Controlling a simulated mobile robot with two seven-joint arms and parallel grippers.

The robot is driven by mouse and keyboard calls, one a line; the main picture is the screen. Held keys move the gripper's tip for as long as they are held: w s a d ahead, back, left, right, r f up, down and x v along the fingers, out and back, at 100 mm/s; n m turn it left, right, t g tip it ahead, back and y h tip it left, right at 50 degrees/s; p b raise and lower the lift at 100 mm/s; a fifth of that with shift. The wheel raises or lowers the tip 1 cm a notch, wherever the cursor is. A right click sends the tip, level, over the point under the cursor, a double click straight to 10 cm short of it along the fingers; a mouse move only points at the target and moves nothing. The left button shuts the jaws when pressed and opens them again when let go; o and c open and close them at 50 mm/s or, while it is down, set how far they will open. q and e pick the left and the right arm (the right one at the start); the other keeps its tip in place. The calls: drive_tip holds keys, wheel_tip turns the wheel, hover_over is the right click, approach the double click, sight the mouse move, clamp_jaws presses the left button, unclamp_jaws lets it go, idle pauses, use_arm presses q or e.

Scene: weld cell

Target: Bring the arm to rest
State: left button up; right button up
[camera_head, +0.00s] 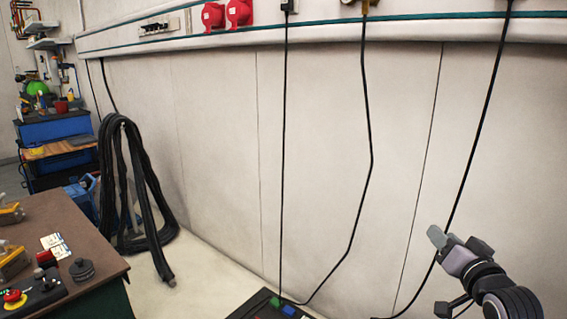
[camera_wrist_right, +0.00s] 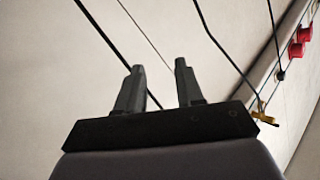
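My right gripper (camera_head: 438,238) is raised at the lower right of the head view, in front of the pale wall panels. In the right wrist view my right gripper (camera_wrist_right: 159,68) has its two dark fingers standing apart, with nothing between them. My left gripper is not in either view.
A brown table (camera_head: 95,232) with a control box (camera_head: 35,295) stands at the lower left. A black hose bundle (camera_head: 128,190) hangs by the wall. Black cables (camera_head: 371,150) hang from a wall rail (camera_head: 420,30). A dark case (camera_head: 262,305) is at the bottom.

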drive_tip(key=s+a+f+n+g+y+p, duration=0.1)
drive_tip(key=s+a+f+n+g, duration=0.3)
drive_tip(key=s+f, duration=0.6)
drive_tip(key=s+a+f+n+g+y+p, duration=0.15)
drive_tip(key=s+a+f, duration=0.35)
drive_tip(key=s+f, duration=0.5)
drive_tip(key=s+a+f+n, duration=0.1)
drive_tip(key=s+a+f, duration=0.1)
drive_tip(key=s+f, duration=0.1)
drive_tip(key=s+a+f+n+g+p, duration=0.1)
drive_tip(key=s+a+f, duration=0.1)
drive_tip(key=s, duration=0.4)
drive_tip(key=shift+s+a+f, duration=0.25)
drive_tip(key=shift+s+f, duration=0.05)
drive_tip(key=shift+f, duration=0.45)
